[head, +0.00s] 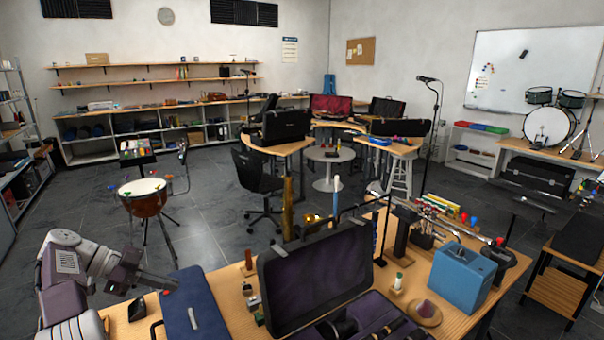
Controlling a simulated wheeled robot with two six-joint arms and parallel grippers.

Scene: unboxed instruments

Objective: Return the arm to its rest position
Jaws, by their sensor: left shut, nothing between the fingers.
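My left arm, grey and mauve, comes in at the lower left. It bends over the left end of the wooden bench (412,322). My left gripper (167,283) points right, above or beside a dark blue case (205,318); I cannot tell whether it touches the case. The gripper is shut and nothing shows in it. My right gripper is not in view.
An open black case (316,275) with purple lining stands mid-bench. A blue box (462,277) is to its right. A small dark object (137,309) lies below my left gripper. A copper drum (143,197) stands beyond; the grey floor (205,240) beside it is free.

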